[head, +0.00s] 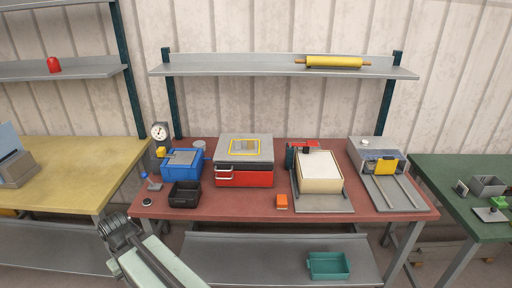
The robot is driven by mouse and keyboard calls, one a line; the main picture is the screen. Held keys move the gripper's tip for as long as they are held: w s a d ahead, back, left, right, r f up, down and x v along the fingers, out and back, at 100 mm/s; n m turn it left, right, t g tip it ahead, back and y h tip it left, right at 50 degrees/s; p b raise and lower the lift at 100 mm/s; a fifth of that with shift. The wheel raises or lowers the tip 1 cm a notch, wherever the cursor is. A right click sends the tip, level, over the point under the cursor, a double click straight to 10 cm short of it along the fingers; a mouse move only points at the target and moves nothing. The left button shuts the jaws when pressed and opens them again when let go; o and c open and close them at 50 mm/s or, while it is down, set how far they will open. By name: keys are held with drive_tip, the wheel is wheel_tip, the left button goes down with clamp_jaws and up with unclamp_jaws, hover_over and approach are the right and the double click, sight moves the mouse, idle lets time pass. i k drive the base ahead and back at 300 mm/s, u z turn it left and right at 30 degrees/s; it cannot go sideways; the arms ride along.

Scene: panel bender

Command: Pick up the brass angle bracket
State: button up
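I cannot make out a brass angle bracket for certain. Small yellow shapes show on the red-topped bench (236,207): a yellow square outline (232,153) on the grey lid of a red box (258,180), a yellow piece (386,166) on the grey machine with rails (380,193) at the right, and a small yellow patch (161,152) below a dial gauge (159,132). My gripper (118,228) is at the lower left, in front of the bench's left front corner and apart from these things. Its fingers are too small and dark to tell open from shut.
On the bench stand a blue box (183,171), black bin (184,196), orange block (281,201) and cream-topped tray (320,172). A shelf (230,66) above holds a yellow roller (334,62). A teal bin (328,266) sits on the lower shelf. The front bench edge is partly clear.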

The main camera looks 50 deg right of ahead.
sight(250, 143)
drive_tip(key=z, duration=0.1)
drive_tip(key=i, duration=0.95)
drive_tip(key=u, duration=0.05)
